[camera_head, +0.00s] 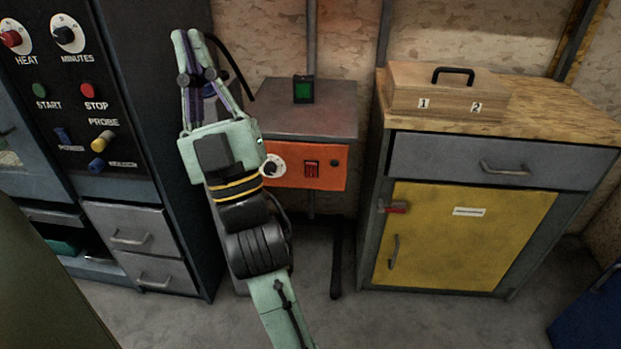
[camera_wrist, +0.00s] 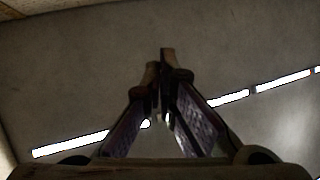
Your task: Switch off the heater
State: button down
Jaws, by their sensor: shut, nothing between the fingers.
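No thing in view is labelled as a heater. An orange panel (camera_head: 334,178) under a grey top carries a black-and-white knob (camera_head: 273,166), a red rocker switch (camera_head: 312,169) and a small black round part. The rocker's position is too small to tell. The dark cabinet at left has a red HEAT knob (camera_head: 12,39), a MINUTES knob (camera_head: 67,34) and START and STOP buttons. My gripper (camera_head: 187,35) points upward between this cabinet and the orange unit, apart from the controls. Its fingers are together and empty, also in the wrist view (camera_wrist: 160,60).
A small dark device with a green face (camera_head: 303,89) stands on the grey top (camera_head: 320,118). At right, a wooden box (camera_head: 445,92) sits on a cabinet with a yellow door (camera_head: 465,238). A blue object (camera_head: 590,315) is at lower right. Floor (camera_head: 385,320) in front is clear.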

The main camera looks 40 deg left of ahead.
jog(key=w+a+f+t+h, duration=0.25)
jog(key=w+f+h, duration=0.25)
jog(key=f, duration=0.3)
jog(key=w+a+f+t+h, duration=0.25)
jog(key=w+f+h, duration=0.2)
jog(key=f, duration=0.45)
jog(key=w+d+f+n+h, duration=0.1)
jog(key=w+d+f+h, duration=0.1)
jog(key=f, duration=0.6)
jog(key=w+d+f+n+t+h, duration=0.1)
jog(key=w+f+n+h, duration=0.1)
jog(key=f, duration=0.6)
jog(key=w+d+f+n+h, duration=0.1)
jog(key=w+d+f+h, duration=0.1)
jog(key=f, duration=0.6)
jog(key=w+h, duration=0.1)
jog(key=h, duration=0.1)
jog(key=shift+w+d+n+h+b, duration=0.3)
jog(key=shift+w+n+h+b, duration=0.05)
jog(key=shift+w+n, duration=0.05)
jog(key=p, duration=0.3)
send_near(311, 169)
jog(key=x, duration=0.7)
jog(key=shift+f, duration=0.1)
jog(key=shift+p, duration=0.45)
